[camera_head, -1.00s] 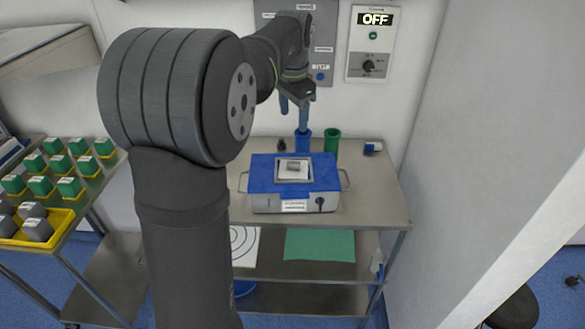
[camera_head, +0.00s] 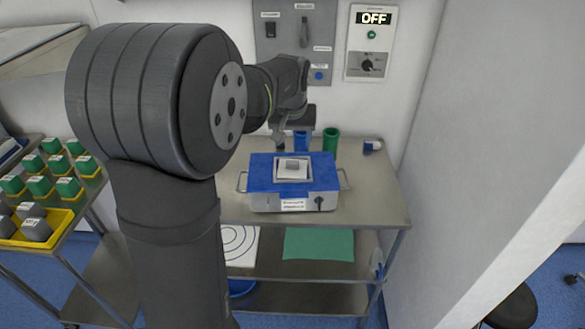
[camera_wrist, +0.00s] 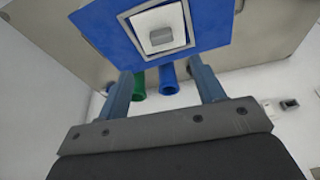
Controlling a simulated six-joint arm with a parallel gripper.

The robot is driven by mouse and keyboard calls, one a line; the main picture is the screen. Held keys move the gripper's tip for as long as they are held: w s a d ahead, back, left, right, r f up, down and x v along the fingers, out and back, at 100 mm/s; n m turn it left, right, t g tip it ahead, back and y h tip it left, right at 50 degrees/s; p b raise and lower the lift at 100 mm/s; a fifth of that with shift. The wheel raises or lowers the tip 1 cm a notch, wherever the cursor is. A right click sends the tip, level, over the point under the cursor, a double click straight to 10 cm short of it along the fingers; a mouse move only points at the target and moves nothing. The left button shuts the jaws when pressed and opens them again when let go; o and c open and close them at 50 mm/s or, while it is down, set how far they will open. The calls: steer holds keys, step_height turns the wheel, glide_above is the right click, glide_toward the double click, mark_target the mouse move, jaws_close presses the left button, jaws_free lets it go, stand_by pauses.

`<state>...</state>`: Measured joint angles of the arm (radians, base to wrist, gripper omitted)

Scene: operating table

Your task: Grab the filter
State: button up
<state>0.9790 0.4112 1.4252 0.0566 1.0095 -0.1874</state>
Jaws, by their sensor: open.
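A small grey block, likely the filter (camera_head: 292,164), lies on a white square inside a metal-framed opening in the blue cover (camera_head: 262,177) of a box. It also shows at the top of the wrist view (camera_wrist: 161,36), beyond my fingers. No label reading "filter" is legible. My gripper (camera_head: 290,128) is behind the box in the head view, near the blue cylinder, partly hidden by its own wrist. In the wrist view my gripper (camera_wrist: 160,70) is open, with nothing between its fingers and apart from the block.
A blue cylinder (camera_head: 301,142) and a green cylinder (camera_head: 331,141) stand behind the box on the metal table (camera_head: 370,205). A blue-and-white item (camera_head: 372,146) lies at the back right. A wall panel reads OFF (camera_head: 373,19). A left rack holds several green-topped blocks (camera_head: 39,186).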

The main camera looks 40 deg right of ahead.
mark_target(293, 162)
steer(key=x, duration=1)
steer(key=shift+w+f, duration=0.1)
steer(key=shift+f, duration=0.05)
steer(key=c, duration=1.1)
steer(key=shift+o, duration=0.2)
